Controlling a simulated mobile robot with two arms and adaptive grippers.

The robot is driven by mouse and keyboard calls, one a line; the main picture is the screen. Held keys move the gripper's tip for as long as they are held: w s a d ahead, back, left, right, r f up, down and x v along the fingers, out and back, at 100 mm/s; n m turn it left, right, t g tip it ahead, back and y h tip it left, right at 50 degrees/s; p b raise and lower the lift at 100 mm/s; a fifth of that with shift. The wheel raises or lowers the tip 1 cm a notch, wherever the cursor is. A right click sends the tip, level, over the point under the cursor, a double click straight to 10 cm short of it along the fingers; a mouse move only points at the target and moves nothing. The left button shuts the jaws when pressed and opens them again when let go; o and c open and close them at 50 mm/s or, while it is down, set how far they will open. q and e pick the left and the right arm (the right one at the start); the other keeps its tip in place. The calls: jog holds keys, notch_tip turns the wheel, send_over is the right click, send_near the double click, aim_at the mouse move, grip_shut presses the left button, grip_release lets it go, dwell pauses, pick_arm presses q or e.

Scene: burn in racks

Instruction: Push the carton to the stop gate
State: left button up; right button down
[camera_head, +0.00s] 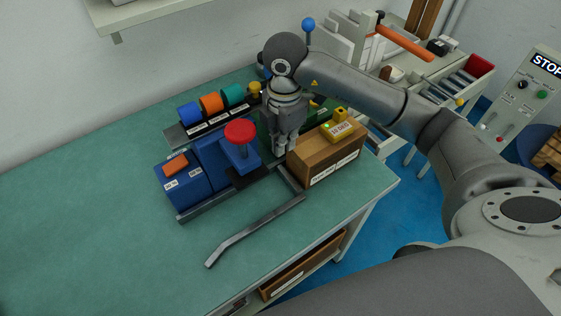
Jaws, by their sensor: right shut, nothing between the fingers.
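A brown box that looks like the carton (305,172) stands on the green bench, with a white label low on its side. A yellow device (340,129) with a green light sits on top of it. My right gripper (280,152) is shut and empty, pointing down at the box's left end; I cannot tell whether it touches. Left of it stand blue blocks (182,190) on a grey rail, one with a red round knob (240,131). I cannot tell which part is the stop gate. My left gripper is not in view.
A bent grey bar (254,231) lies on the bench (90,235) in front. Blue, orange and green rolls (210,103) stand in a holder behind. My right arm spans the right side. A STOP panel (535,95) is at far right. The bench's left part is clear.

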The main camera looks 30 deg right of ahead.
notch_tip(320, 180, down, 10)
jog(key=shift+p, duration=0.6)
